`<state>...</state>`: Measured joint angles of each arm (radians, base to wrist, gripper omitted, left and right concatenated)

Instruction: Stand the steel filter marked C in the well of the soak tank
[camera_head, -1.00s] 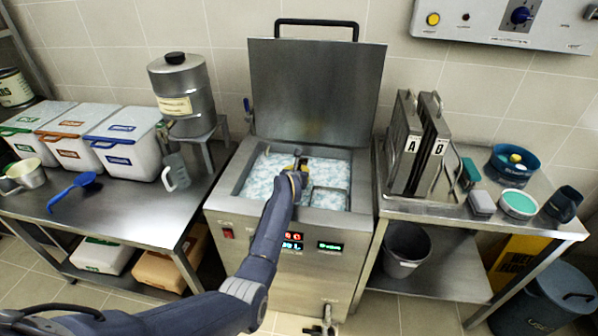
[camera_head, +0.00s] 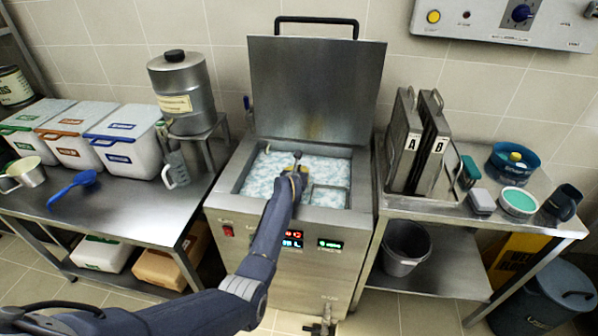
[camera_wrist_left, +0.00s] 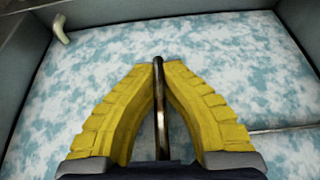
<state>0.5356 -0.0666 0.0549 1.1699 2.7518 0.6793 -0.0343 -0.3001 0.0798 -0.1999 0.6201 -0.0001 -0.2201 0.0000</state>
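The soak tank (camera_head: 228,200) stands in the middle with its lid up, full of blue-white foamy liquid. My left gripper (camera_head: 297,168) is over the foam, left of a rectangular metal frame (camera_head: 330,197) in the tank. In the left wrist view its yellow fingers (camera_wrist_left: 160,66) close in on both sides of a dark metal bar (camera_wrist_left: 159,110), which looks like a filter handle. No plate or letter C shows; whatever is below the bar is hidden by foam and gripper. Filters A (camera_head: 404,150) and B (camera_head: 434,150) stand in the rack on the right table. My right gripper is out of view.
The raised lid (camera_head: 316,90) stands behind the tank. The right table (camera_head: 420,203) holds small tubs and a blue bowl (camera_head: 512,165). A grey bucket (camera_head: 405,245) sits below.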

